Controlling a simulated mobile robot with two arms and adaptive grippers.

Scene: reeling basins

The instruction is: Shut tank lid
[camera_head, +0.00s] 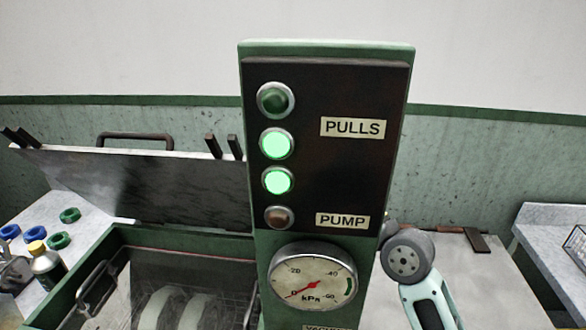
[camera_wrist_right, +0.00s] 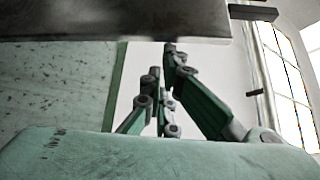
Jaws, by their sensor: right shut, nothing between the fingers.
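The tank (camera_head: 190,242) is a green box at the lower left of the head view, with a wire basket and pale rolls inside. Its metal lid (camera_head: 160,185) stands open, tilted up at the back, with a dark bar handle (camera_head: 135,137) on its far side. My right arm rises right of the gauge panel in the head view; its gripper is hidden there. In the right wrist view my right gripper (camera_wrist_right: 165,65) is shut and empty. A dark slab (camera_wrist_right: 110,22), probably the lid, crosses the top; I cannot tell whether the fingers touch it. My left gripper is not in view.
A green panel (camera_head: 315,55) with lamps and a pressure gauge (camera_head: 313,277) stands in front, hiding the tank's right end. Another counter (camera_head: 555,215) stands at right.

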